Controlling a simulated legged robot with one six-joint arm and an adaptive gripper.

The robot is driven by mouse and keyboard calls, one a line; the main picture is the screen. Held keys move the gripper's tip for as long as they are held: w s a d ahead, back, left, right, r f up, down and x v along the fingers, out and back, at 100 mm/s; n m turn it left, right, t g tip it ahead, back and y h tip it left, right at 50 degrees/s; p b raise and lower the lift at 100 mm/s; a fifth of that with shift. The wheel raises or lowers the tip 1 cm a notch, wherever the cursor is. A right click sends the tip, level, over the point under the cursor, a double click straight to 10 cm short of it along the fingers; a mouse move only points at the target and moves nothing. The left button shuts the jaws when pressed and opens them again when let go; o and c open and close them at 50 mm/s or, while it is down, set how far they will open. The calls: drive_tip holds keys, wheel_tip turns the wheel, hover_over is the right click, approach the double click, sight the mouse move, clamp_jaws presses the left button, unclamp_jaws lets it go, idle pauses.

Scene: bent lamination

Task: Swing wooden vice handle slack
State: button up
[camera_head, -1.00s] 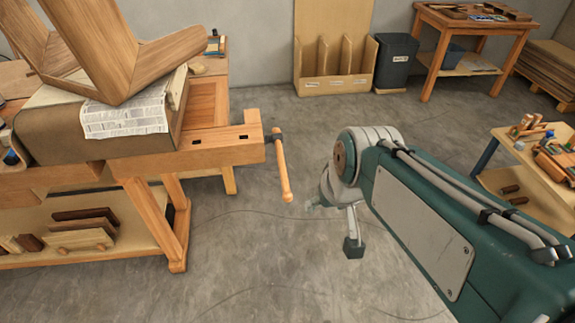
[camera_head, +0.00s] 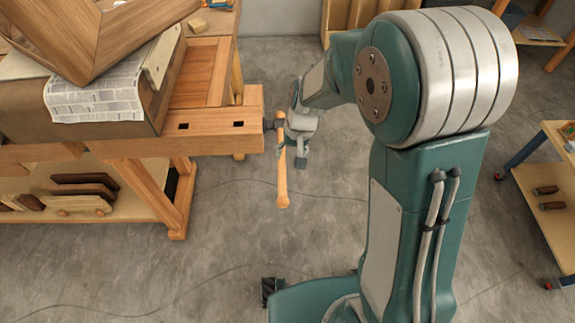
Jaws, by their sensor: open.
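The wooden vice handle (camera_head: 283,183) hangs nearly upright from the dark vice screw at the right end of the workbench (camera_head: 200,134). Its lower end has a rounded knob. My gripper (camera_head: 290,146) is at the upper part of the handle, close to the screw, with its fingers open. The handle overlaps the gripper in the picture; whether they touch cannot be told. My arm comes in from the right and hides part of the floor behind it.
A bent wooden lamination (camera_head: 95,35) rests on a form on the bench, with a printed sheet (camera_head: 95,98) under it. Wood blocks lie on the lower shelf (camera_head: 125,208). A low wooden cart (camera_head: 545,205) stands at the right. The floor below the handle is clear.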

sight(284, 174)
drive_tip(key=f, duration=0.1)
drive_tip(key=a+f, duration=0.1)
drive_tip(key=f, duration=0.2)
drive_tip(key=shift+s+a, duration=0.15)
drive_tip(key=shift+a, duration=0.25)
wheel_tip(284, 174, down, 6)
drive_tip(key=shift+r, duration=0.1)
drive_tip(key=shift+a+f, duration=0.15)
drive_tip(key=shift+f, duration=0.05)
drive_tip(key=shift+a, duration=0.3)
drive_tip(key=shift+d, duration=0.2)
clamp_jaws()
